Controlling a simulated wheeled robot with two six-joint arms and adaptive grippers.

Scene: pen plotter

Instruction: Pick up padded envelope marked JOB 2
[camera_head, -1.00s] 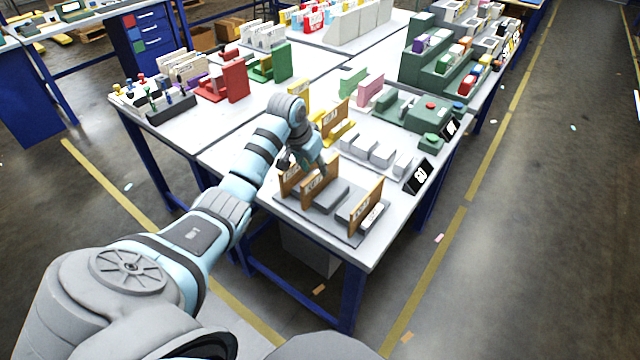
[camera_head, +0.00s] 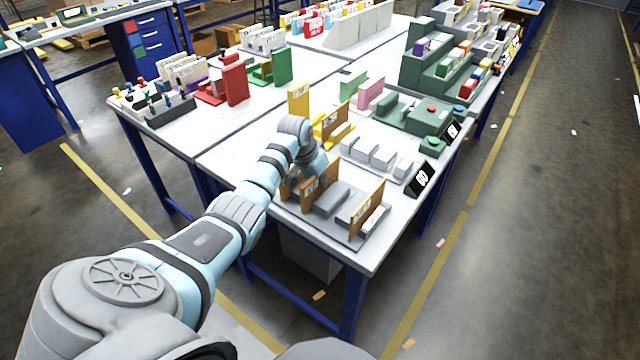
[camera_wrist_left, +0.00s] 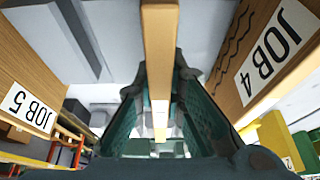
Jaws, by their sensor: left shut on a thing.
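A tan padded envelope (camera_wrist_left: 160,50) stands edge-on between the dark green fingers of my left gripper (camera_wrist_left: 160,85), which is shut on it. Its label does not show in the wrist view, so I cannot read its job number there. A tan envelope marked JOB 5 (camera_wrist_left: 28,100) is on the left in that view and one marked JOB 4 (camera_wrist_left: 272,50) is on the right. In the head view the left gripper (camera_head: 307,178) is low among the upright envelopes, partly hidden by its arm. The middle envelope (camera_head: 318,190) and the front envelope (camera_head: 367,210) show there.
The envelopes stand on a grey rack (camera_head: 345,236) at the table's near corner. White blocks (camera_head: 380,157) and a black sign (camera_head: 420,179) are to its right. Another tan envelope (camera_head: 336,118) stands behind, by yellow parts.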

